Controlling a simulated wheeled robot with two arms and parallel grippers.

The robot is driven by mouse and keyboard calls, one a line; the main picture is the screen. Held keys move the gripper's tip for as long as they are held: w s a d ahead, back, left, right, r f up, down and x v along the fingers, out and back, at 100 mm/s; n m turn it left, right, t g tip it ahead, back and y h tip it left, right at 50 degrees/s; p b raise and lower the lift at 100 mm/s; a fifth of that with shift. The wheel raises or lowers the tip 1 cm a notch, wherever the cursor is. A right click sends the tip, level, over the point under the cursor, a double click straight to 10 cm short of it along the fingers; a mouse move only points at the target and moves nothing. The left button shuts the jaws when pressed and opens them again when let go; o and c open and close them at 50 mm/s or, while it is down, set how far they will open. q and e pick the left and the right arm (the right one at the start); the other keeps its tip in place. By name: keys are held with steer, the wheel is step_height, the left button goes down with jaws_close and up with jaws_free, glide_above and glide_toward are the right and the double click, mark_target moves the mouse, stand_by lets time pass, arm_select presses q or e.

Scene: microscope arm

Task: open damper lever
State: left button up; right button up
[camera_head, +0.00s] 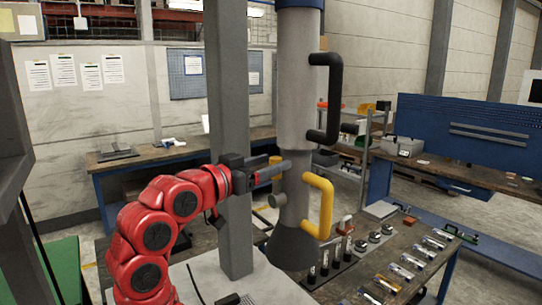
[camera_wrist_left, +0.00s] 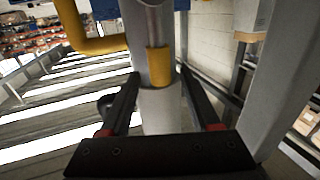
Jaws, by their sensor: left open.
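A grey vertical extraction duct (camera_head: 296,100) hangs in the head view, with a flared hood (camera_head: 293,248) at its bottom. My left gripper (camera_head: 275,172) reaches its left side at mid height, pointing right. A small yellow piece (camera_head: 275,160), apparently on the damper lever, shows just behind the gripper. In the left wrist view my left gripper (camera_wrist_left: 160,82) is open. A grey cylindrical part with a yellow band (camera_wrist_left: 158,66) lies between or just beyond its fingers. I cannot tell whether they touch it. My right gripper is not in view.
A black handle (camera_head: 333,98) and a yellow handle (camera_head: 323,205) stick out from the duct's right side. A grey post (camera_head: 232,120) stands close behind my left arm. A workbench (camera_head: 345,285) with several small items lies below right.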

arm_select(q)
steer(key=shift+w+d, duration=0.2)
steer(key=shift+w, duration=0.1)
jaws_close()
stand_by(1.3)
